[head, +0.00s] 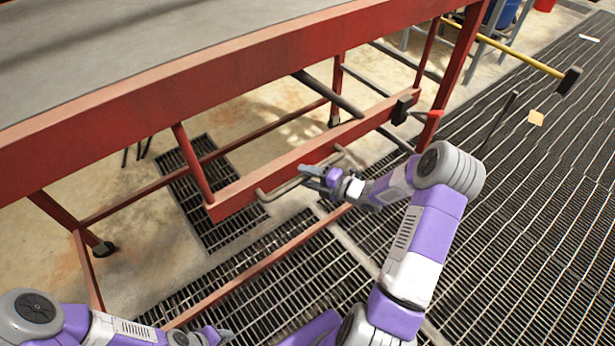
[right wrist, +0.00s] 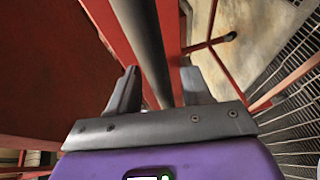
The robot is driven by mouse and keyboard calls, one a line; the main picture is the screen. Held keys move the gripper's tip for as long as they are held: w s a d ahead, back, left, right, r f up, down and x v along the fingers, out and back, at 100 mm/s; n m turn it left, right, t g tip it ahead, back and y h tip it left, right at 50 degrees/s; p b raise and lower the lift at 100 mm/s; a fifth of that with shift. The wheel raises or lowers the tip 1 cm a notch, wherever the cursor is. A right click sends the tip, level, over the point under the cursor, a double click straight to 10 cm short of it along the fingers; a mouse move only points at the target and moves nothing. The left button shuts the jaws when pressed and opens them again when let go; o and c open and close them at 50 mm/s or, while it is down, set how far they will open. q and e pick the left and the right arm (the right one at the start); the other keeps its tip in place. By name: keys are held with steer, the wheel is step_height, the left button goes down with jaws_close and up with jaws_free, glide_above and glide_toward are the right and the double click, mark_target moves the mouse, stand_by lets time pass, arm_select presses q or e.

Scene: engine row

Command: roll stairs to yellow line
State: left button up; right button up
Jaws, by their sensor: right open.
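A large red metal frame (head: 275,157) with a grey top (head: 130,55) fills the upper left of the head view; I take it for the stairs, though no steps show clearly. A bent grey handle bar (head: 283,187) runs along its lower red beam. My right gripper (head: 313,176) is open at this bar. In the right wrist view, a dark grey bar (right wrist: 148,45) passes between the two open fingers (right wrist: 160,88); contact cannot be told. My left gripper (head: 215,335) shows only partly at the bottom edge, its jaws unclear. No yellow floor line is clearly seen.
A yellow-handled tool with a black head (head: 515,53) lies at upper right. Blue (head: 503,12) and red (head: 545,4) containers stand at the top edge.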

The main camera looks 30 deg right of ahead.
steer(key=shift+w, duration=0.1)
jaws_close()
stand_by(0.3)
